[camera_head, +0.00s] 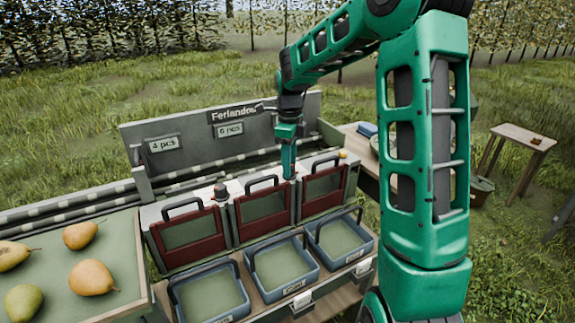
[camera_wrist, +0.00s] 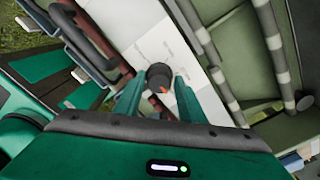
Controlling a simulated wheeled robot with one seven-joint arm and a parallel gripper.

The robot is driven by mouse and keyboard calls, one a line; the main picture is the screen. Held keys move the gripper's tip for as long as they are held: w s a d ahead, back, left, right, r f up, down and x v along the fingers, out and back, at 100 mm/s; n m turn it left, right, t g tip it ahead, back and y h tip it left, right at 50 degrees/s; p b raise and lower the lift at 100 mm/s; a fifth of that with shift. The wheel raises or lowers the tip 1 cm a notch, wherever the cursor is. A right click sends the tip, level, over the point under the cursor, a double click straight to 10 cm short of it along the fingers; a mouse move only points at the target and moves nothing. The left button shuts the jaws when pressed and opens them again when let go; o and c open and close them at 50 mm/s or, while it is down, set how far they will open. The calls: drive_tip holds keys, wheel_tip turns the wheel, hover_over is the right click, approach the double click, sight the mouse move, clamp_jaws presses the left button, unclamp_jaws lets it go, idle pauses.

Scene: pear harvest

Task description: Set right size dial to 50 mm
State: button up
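In the wrist view a round black dial (camera_wrist: 159,76) with an orange pointer mark sits on a white panel (camera_wrist: 140,28). Faint printing lies around the dial, too small to read. My gripper (camera_wrist: 158,84) has one green finger on each side of the dial, with a visible gap on both sides, so it looks open. In the head view my gripper (camera_head: 289,175) points down at the white top strip behind the red-framed gates. The dial is hidden behind it there. Another dark knob (camera_head: 221,191) stands on the strip further left.
Red-framed gates with black handles (camera_head: 265,205) stand just in front of the strip, with blue-grey bins (camera_head: 283,266) below. A back board (camera_head: 220,125) with "4 pcs" and "6 pcs" signs rises behind. Pears (camera_head: 92,277) lie on a tray at left. A yellow piece (camera_head: 343,154) sits at the strip's right end.

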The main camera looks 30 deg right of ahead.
drive_tip(key=c, duration=0.8)
drive_tip(key=shift+o, duration=0.2)
